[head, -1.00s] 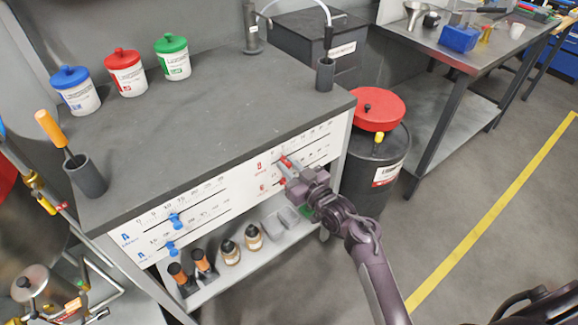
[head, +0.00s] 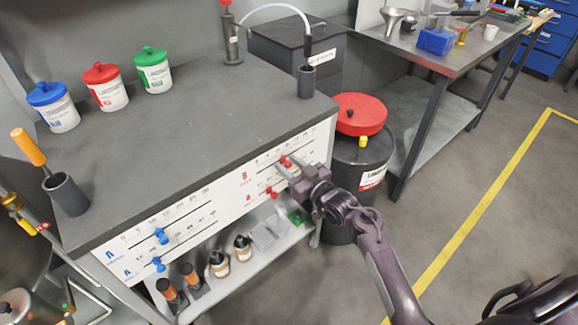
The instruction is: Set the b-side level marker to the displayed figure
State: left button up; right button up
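The b-side has two red sliding markers on the white front panel of the bench. The upper red marker (head: 285,161) sits on the upper scale line, partway along. The lower red marker (head: 271,193) sits nearer the left end of the lower line. The scale numbers are too blurred to read, and I see no displayed figure. My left gripper is not in view.
The a-side has an upper blue marker (head: 161,236) and a lower blue marker (head: 157,265). A dark drum with a red lid (head: 362,112) stands right of the bench, near my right arm. Bottles (head: 219,265) fill part of the shelf below.

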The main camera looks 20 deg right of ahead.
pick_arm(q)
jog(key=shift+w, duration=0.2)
pick_arm(e)
jog(key=shift+s, duration=0.15)
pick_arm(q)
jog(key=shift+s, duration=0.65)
pick_arm(e)
jog(key=v, duration=0.7)
jog(key=shift+s+d, duration=0.15)
jog(key=shift+s, duration=0.05)
